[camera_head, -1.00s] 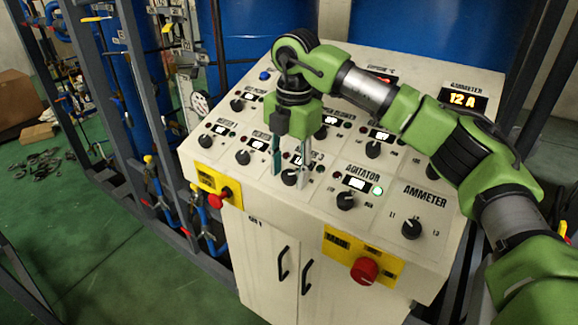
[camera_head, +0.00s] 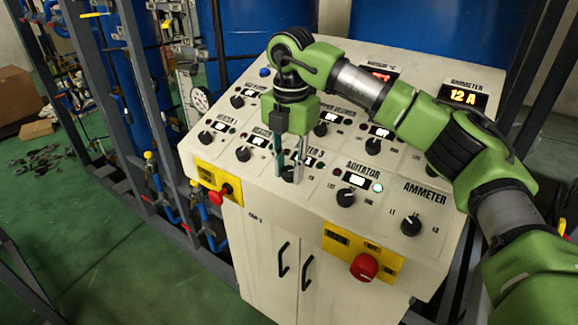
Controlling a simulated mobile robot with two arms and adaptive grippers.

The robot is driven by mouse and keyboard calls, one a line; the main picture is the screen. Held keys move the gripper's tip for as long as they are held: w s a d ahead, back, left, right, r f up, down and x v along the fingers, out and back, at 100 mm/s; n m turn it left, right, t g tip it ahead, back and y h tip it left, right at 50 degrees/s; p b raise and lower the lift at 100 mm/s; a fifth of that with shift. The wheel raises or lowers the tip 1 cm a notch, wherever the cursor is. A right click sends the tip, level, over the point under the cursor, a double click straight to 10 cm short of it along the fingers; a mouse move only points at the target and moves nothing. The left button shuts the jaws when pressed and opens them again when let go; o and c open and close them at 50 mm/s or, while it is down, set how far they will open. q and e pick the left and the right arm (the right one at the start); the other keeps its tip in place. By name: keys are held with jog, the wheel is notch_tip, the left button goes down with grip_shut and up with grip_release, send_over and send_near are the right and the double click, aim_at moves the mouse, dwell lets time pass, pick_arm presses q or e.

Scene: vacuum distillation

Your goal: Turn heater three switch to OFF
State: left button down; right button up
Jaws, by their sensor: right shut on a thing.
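The heater three switch (camera_head: 288,173) is a black rotary knob in the front row of the sloped cream control panel (camera_head: 312,205), below the partly covered "HEATER 3" label (camera_head: 316,153). My right gripper (camera_head: 288,177) points down over it, with its two fingers closed on the knob's sides. The fingers hide part of the knob, so its pointer direction cannot be read. The heater three display is mostly hidden behind a finger. My left gripper is not in view.
The agitator knob (camera_head: 346,198) stands close to the right, and the heater 2 knob (camera_head: 243,154) to the left. Red emergency buttons stick out at the front (camera_head: 364,267) and front left (camera_head: 217,197). Blue tanks (camera_head: 420,40) stand behind the panel. Metal frame posts are at left.

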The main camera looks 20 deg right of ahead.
jog(key=n+h+p, duration=0.1)
jog(key=n, duration=0.1)
jog(key=n+g, duration=0.1)
jog(key=n, duration=0.2)
jog(key=shift+w+a+r+n+h+p, duration=0.15)
jog(key=shift+n+h+p, duration=0.15)
jog(key=shift+h+p, duration=0.1)
jog(key=n, duration=0.2)
jog(key=n+h, duration=0.1)
jog(key=n, duration=0.1)
jog(key=shift+g+h+p, duration=0.3)
jog(key=shift+g+p, duration=0.05)
jog(key=shift+g, duration=0.05)
jog(key=shift+n, duration=0.3)
jog(key=o, duration=1.1)
jog(key=v, duration=1.2)
jog(key=shift+w+a, duration=0.1)
jog(key=shift+w, duration=0.05)
jog(key=shift+f, duration=0.2)
